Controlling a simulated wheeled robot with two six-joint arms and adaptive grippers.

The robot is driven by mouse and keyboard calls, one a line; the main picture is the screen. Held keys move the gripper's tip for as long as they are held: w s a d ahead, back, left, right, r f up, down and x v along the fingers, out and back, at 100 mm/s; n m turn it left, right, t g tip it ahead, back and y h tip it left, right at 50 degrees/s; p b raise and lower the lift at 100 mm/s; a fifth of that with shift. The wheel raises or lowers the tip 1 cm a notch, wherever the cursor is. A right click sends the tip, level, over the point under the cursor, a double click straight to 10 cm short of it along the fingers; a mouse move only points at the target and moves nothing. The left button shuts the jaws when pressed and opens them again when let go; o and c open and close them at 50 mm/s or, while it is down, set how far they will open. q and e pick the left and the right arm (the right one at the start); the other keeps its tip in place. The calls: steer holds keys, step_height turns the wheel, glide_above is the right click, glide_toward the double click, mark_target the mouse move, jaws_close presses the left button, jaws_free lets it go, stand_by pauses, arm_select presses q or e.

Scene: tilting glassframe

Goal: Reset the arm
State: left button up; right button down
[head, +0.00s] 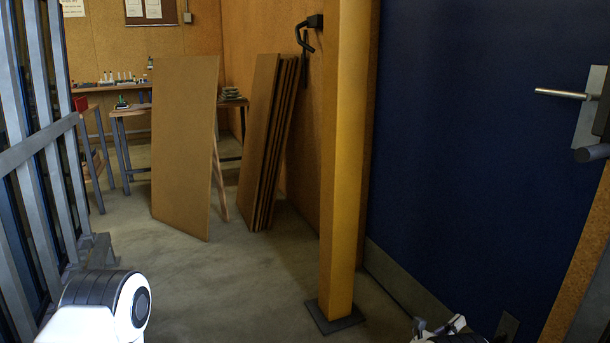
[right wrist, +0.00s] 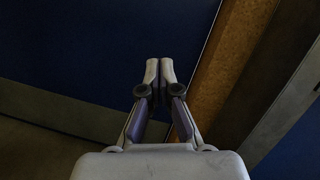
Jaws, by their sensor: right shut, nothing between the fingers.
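My right gripper (right wrist: 159,72) shows in the right wrist view with its two fingertips together and nothing between them. It points toward the lower part of a blue door and the wooden frame beside it. In the head view only a small part of the right gripper (head: 440,327) shows at the bottom edge, in front of the blue door (head: 460,150). A white and dark link of my left arm shows at the lower left of the head view. My left gripper is not in view.
A yellow post (head: 345,150) stands left of the door. A metal rack (head: 35,150) lines the left edge. Brown boards (head: 185,145) lean in the middle, more boards (head: 265,140) against the wall. Workbenches (head: 130,110) stand behind. A door handle (head: 565,94) juts out. Floor (head: 230,285) is clear ahead.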

step_height(320, 180, up, 11)
steer(key=s+n+t+y+p, duration=0.15)
steer(key=n+y+p, duration=0.25)
steer(key=n+p, duration=0.4)
steer(key=s+a+r+n+y+p, duration=0.3)
steer(key=s+r+n+y+p, duration=0.2)
steer(key=s+n+y+p, duration=0.5)
arm_select(q)
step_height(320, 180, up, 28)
steer(key=p, duration=0.6)
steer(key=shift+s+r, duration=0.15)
arm_select(e)
steer(key=s+a+n+g+y, duration=0.1)
steer(key=s+a+n+g, duration=0.2)
steer(key=s+n, duration=0.5)
steer(key=s+a+f+n+g+y, duration=0.1)
steer(key=s+a+n+g, duration=0.3)
steer(key=s+n, duration=0.5)
steer(key=s+a+f+n+g+y, duration=0.1)
steer(key=s+a+n+g+y, duration=0.1)
steer(key=s+n+g, duration=0.3)
steer(key=s+a+n, duration=0.1)
steer(key=s+n, duration=0.3)
steer(key=s, duration=0.7)
steer(key=shift+a, duration=0.2)
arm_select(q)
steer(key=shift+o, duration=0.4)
